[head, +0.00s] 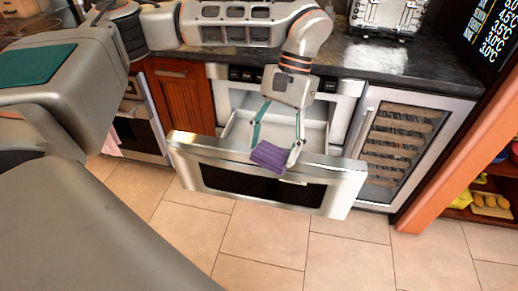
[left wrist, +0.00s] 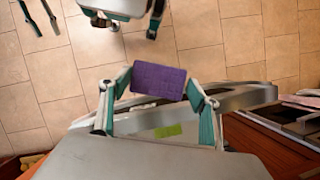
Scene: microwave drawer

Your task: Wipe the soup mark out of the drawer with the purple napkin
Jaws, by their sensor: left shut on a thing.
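The purple napkin (head: 270,157) hangs from my left gripper (head: 278,148), over the top edge of the drawer front in the head view. In the left wrist view the napkin (left wrist: 158,80) spans between the two fingertips of my left gripper (left wrist: 158,88). The microwave drawer (head: 305,133) is pulled open, its pale inside partly hidden by my gripper. A green soup mark (left wrist: 168,131) shows on the drawer floor in the left wrist view, apart from the napkin. My right gripper (left wrist: 127,22) shows at the top of that view, fingers apart and empty.
A dark countertop (head: 365,65) runs above the drawer. A glass-fronted wine cooler (head: 405,135) stands right of it, and a wooden cabinet (head: 180,100) left. An orange-framed shelf (head: 440,165) is at far right. The tiled floor (head: 265,245) in front is clear.

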